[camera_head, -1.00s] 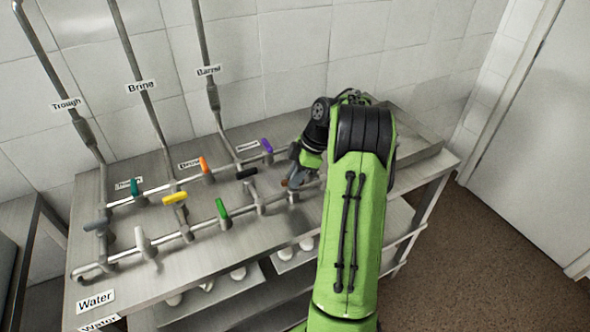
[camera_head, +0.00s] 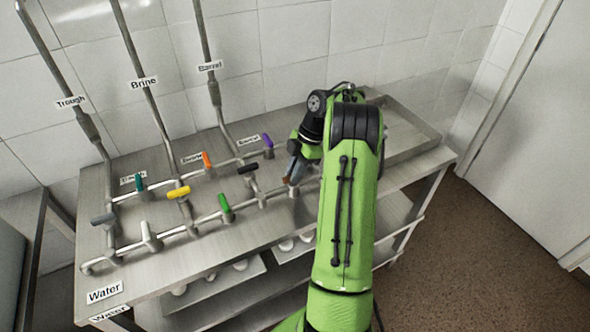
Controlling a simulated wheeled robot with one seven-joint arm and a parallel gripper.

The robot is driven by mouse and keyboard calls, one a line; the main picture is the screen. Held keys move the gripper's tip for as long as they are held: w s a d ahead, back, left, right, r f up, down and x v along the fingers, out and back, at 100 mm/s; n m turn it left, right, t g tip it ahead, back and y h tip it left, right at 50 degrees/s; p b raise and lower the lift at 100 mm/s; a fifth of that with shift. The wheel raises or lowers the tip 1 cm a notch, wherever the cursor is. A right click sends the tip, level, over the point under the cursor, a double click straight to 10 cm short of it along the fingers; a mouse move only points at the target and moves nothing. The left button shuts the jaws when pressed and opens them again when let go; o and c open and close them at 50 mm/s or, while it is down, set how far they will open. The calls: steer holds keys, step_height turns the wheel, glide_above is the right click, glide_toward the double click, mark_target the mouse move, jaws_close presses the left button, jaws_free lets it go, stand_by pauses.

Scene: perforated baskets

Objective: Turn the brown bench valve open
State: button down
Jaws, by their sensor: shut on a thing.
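The brown valve handle (camera_head: 287,179) shows as a small piece at the right end of the front pipe on the steel bench, close to my green arm. My gripper (camera_head: 291,175) is at this handle and shut on it. The fingers are small in the picture and the arm partly covers them. Most of the handle is hidden, so its exact angle is hard to tell.
Other valves stand close by: black (camera_head: 247,168), purple (camera_head: 267,140), green (camera_head: 225,204), yellow (camera_head: 179,192), orange (camera_head: 207,160), teal (camera_head: 139,182), grey (camera_head: 103,219) and white (camera_head: 146,231). Labelled pipes rise up the tiled wall. A shallow tray (camera_head: 425,140) lies at the bench's right.

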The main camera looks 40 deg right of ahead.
steer(key=c, duration=1.1)
jaws_free()
steer(key=shift+o, duration=0.2)
steer(key=p+v, duration=0.8)
steer(key=v, duration=0.8)
steer(key=shift+d+f, duration=0.1)
steer(key=shift+f, duration=0.05)
